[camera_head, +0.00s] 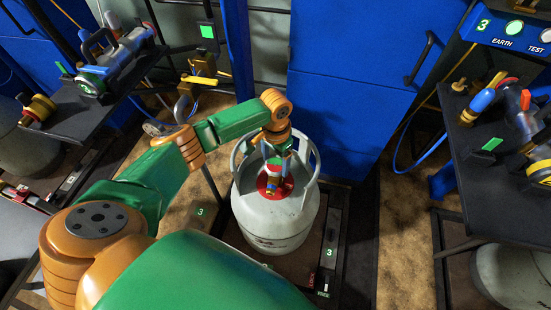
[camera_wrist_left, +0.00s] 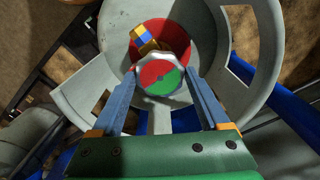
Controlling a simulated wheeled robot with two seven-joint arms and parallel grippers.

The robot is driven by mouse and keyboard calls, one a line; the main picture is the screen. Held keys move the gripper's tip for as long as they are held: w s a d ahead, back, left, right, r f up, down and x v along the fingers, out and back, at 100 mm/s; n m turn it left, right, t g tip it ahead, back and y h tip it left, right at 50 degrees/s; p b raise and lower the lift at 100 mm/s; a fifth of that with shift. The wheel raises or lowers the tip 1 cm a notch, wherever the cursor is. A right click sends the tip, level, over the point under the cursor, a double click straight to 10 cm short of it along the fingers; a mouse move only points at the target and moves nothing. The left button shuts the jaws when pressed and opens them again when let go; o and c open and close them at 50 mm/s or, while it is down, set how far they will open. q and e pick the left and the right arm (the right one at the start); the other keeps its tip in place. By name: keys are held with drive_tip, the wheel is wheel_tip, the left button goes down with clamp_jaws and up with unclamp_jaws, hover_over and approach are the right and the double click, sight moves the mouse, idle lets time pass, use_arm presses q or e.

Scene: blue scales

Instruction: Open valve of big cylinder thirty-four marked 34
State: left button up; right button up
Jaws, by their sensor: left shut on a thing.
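A big grey-white cylinder (camera_head: 262,218) stands upright below my left arm, with a handled collar around its top. Dark lettering on its front is too small to read, so I cannot make out a 34. Its valve knob, a round wheel with a red and green top (camera_wrist_left: 160,78), sits inside the collar above a red ring (camera_wrist_left: 178,35). My left gripper (camera_head: 273,166) reaches down into the collar; in the left wrist view its blue fingers (camera_wrist_left: 162,80) are shut on the valve knob from both sides. A yellow and blue fitting (camera_wrist_left: 143,38) is beside the knob. My right gripper is out of view.
The collar (camera_head: 238,160) closely surrounds the gripper. The cylinder stands on a dark platform (camera_head: 333,240) with labels reading 3. Blue cabinets (camera_head: 345,110) stand behind. Tool-laden tables stand at left (camera_head: 60,125) and right (camera_head: 510,205).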

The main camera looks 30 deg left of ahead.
sight(275, 164)
use_arm(q)
drive_tip(key=n+p, duration=0.4)
drive_tip(key=p, duration=0.1)
drive_tip(key=shift+r, duration=0.3)
drive_tip(key=n+p, duration=0.1)
drive_tip(key=n, duration=0.1)
drive_tip(key=shift+f+n+p, duration=0.1)
drive_tip(key=shift+n+p, duration=0.2)
drive_tip(key=shift+p, duration=0.05)
drive_tip(key=shift+f+n+p, duration=0.15)
drive_tip(key=shift+n+p, duration=0.65)
drive_tip(key=shift+n, duration=0.9)
drive_tip(key=shift+w, duration=0.1)
drive_tip(key=o, duration=1.2)
drive_tip(key=shift+o, duration=0.2)
wheel_tip(275, 164, up, 7)
drive_tip(key=p, duration=0.4)
drive_tip(key=shift+a, duration=0.1)
